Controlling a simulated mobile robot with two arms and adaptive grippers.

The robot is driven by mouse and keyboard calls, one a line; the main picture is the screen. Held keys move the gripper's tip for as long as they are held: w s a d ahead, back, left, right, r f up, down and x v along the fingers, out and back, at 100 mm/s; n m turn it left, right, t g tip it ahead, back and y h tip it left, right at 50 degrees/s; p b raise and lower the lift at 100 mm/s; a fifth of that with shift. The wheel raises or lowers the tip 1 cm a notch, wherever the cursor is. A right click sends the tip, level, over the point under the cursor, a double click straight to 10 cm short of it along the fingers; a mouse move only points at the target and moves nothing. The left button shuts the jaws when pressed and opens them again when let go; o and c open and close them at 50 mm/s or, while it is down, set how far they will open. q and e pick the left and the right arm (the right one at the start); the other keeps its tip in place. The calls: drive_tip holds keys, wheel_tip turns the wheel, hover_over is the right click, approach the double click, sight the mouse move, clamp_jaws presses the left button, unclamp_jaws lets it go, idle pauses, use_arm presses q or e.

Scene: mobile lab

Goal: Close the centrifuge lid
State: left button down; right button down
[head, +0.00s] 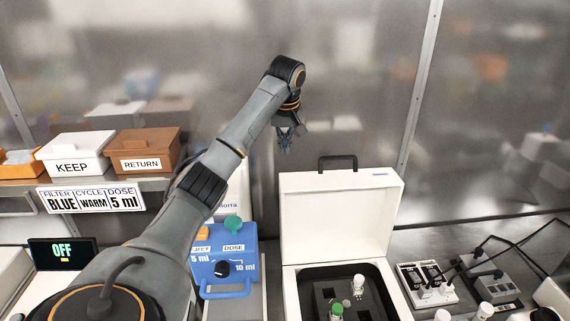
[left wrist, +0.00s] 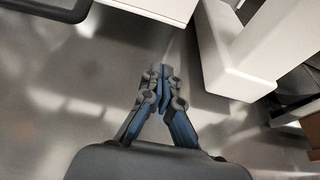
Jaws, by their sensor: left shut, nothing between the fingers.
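The centrifuge (head: 291,294) is a white box with a dark interior holding a few small vials, one with a green cap. Its white lid (head: 340,220) stands open and upright at the back, with a black handle (head: 338,161) on its top edge. My left gripper (head: 286,148) is shut and empty, pointing down, above and to the left of the lid handle and apart from it. In the left wrist view its closed fingers (left wrist: 163,88) hold nothing. White parts lie around them there, but I cannot tell which belongs to the lid. My right gripper is not in view.
A blue dosing device (head: 222,262) with a green knob stands left of the centrifuge. KEEP (head: 72,153) and RETURN (head: 147,150) boxes sit on a shelf at left. A white switch block (head: 427,285) and a grey cabled unit (head: 490,281) are at right. A metal wall closes the back.

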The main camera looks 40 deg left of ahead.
use_arm(q)
wheel_tip(320, 180, down, 6)
drive_tip(key=s+d+p, duration=0.1)
drive_tip(key=p, duration=0.3)
drive_tip(key=shift+s+d, duration=0.15)
idle(0.3)
